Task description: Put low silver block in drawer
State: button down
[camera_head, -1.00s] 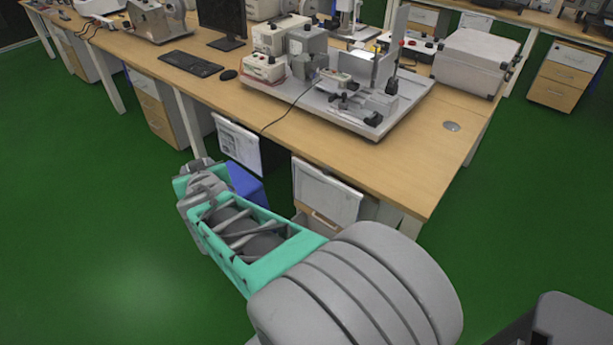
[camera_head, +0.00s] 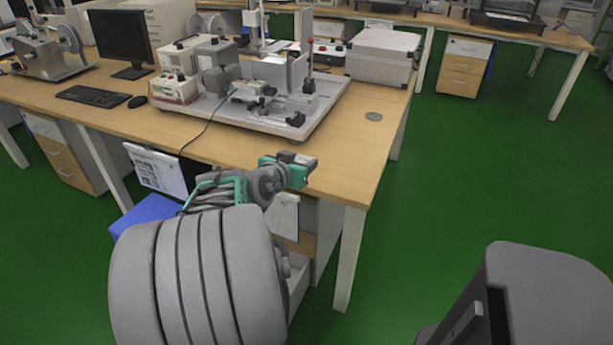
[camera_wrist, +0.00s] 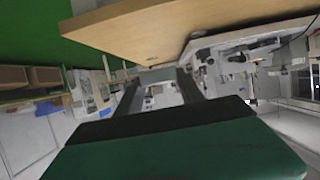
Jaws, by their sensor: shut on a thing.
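My gripper (camera_head: 306,163) is at the front edge of the desk, near its right end, at about desktop height in the head view. In the wrist view my gripper (camera_wrist: 158,82) is shut on a small grey piece, the low silver block (camera_wrist: 157,75), between its fingertips. The block cannot be made out clearly in the head view. A drawer (camera_head: 298,282) of the cabinet under the desk's right end seems pulled out. It is below my gripper and partly hidden by my arm, and I cannot see inside it.
The wooden desk (camera_head: 345,165) carries a test rig on a grey plate (camera_head: 318,125), a grey case (camera_head: 383,60), a monitor (camera_head: 122,38) and a keyboard (camera_head: 92,95). A blue bin (camera_head: 147,213) stands under the desk. A desk leg (camera_head: 350,255) is at the right.

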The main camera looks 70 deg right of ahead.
aim_at(300, 159)
jog(key=d+f, duration=0.1)
jog(key=w+d+f, duration=0.1)
jog(key=d, duration=0.1)
jog(key=w+d, duration=0.1)
jog(key=shift+d+f, duration=0.4)
jog(key=d+f, duration=0.1)
jog(key=w+d+f, duration=0.1)
jog(key=f, duration=0.1)
jog(key=d+f+b, duration=0.1)
jog(key=f, duration=0.1)
jog(key=shift+w+d, duration=0.4)
notch_tip(300, 159, down, 3)
jog(key=shift+d+r, duration=0.1)
jog(key=shift+w+f+b, duration=0.1)
jog(key=shift+f+b, duration=0.4)
jog(key=c, duration=0.7)
grip_release()
jog(key=shift+r, duration=0.1)
